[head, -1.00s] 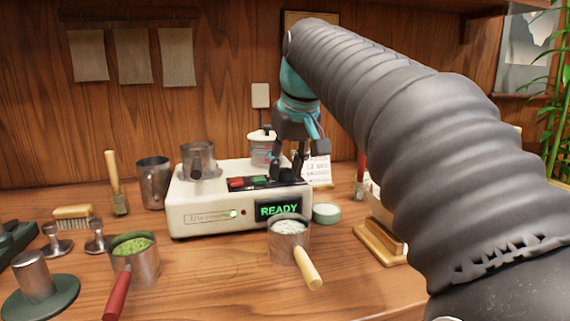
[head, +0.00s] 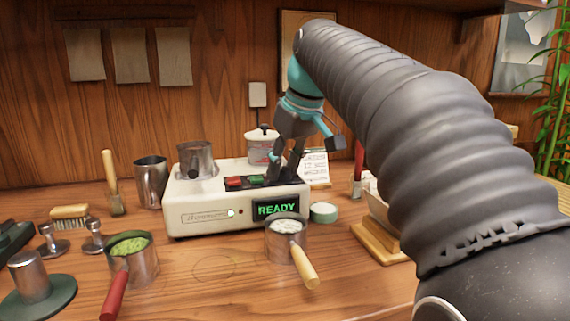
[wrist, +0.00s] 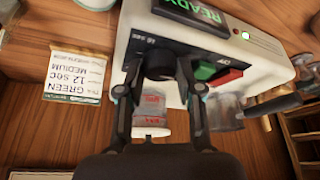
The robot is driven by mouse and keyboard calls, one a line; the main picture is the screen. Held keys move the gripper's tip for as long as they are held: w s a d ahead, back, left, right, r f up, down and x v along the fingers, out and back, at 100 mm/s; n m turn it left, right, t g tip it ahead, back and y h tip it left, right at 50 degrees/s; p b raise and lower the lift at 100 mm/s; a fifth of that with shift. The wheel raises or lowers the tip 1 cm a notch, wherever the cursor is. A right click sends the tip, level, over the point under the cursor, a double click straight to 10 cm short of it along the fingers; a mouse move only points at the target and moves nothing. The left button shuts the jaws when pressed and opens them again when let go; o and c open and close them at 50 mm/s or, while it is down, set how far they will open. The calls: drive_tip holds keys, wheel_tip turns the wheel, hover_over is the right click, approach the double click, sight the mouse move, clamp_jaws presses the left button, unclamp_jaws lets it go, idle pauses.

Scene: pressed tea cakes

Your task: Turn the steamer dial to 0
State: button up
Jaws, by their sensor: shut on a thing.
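The steamer (head: 195,203) is a cream box on the counter, with a green READY display (head: 278,210) on its front and a lit green lamp. Its dial (wrist: 158,62) is a black round knob on the dark top panel, seen in the wrist view. My gripper (wrist: 158,70) has one finger on each side of the dial and is shut on it. In the head view my gripper (head: 284,172) reaches down onto the right part of the steamer top, and its fingers hide the dial. I cannot read a pointer mark on the dial.
Red and green buttons (wrist: 212,74) sit beside the dial. A metal cup (head: 194,158) stands on the steamer's left top. A lidded jar (head: 262,140) and a card (head: 317,168) stand behind. Cups with handles, one with green powder (head: 130,247), stand in front.

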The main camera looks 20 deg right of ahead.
drive_tip(key=o, duration=1.2)
drive_tip(key=shift+c, duration=0.2)
drive_tip(key=v, duration=1.2)
drive_tip(key=shift+s, duration=0.1)
